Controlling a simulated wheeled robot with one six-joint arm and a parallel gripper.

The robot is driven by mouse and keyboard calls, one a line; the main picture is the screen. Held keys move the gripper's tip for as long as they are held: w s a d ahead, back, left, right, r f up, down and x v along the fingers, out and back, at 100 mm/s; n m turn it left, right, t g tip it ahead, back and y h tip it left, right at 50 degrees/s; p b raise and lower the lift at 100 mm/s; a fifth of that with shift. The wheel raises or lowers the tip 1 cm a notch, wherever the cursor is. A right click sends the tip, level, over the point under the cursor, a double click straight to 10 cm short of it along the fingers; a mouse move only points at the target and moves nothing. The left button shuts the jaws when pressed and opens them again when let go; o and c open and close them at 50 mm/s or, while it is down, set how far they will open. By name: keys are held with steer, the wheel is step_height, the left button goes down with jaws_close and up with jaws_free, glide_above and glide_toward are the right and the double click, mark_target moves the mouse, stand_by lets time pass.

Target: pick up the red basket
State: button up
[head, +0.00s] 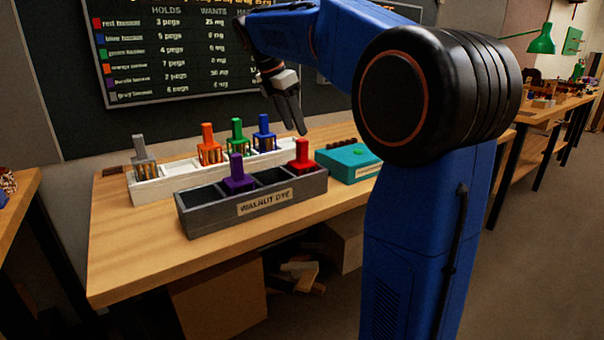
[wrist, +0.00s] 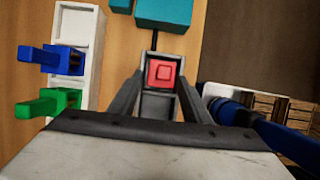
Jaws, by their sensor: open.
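The red basket (head: 302,156) sits in the right compartment of the grey trough labelled "WALNUT DYE" (head: 235,209), its upright handle above the rim. In the wrist view the red basket (wrist: 164,72) shows from above, between the two fingers and beyond their tips. My gripper (head: 297,131) is open and empty, pointing down above the right end of the trough. It also shows in the wrist view (wrist: 158,85). The fingers appear apart from the basket; the exact height gap is hard to tell.
A purple basket (head: 238,176) stands in the same trough. Behind it, a white rack (head: 150,189) holds grey (head: 141,150), orange (head: 208,146), green (head: 237,134) and blue (head: 264,130) baskets. A teal box (head: 346,163) stands close right. The bench front (head: 130,262) is clear.

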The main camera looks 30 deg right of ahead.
mark_target(302, 140)
steer(key=shift+s+x, duration=0.2)
steer(key=shift+x, duration=1.35)
steer(key=shift+s+x, duration=0.2)
steer(key=shift+x, duration=1.4)
jaws_close()
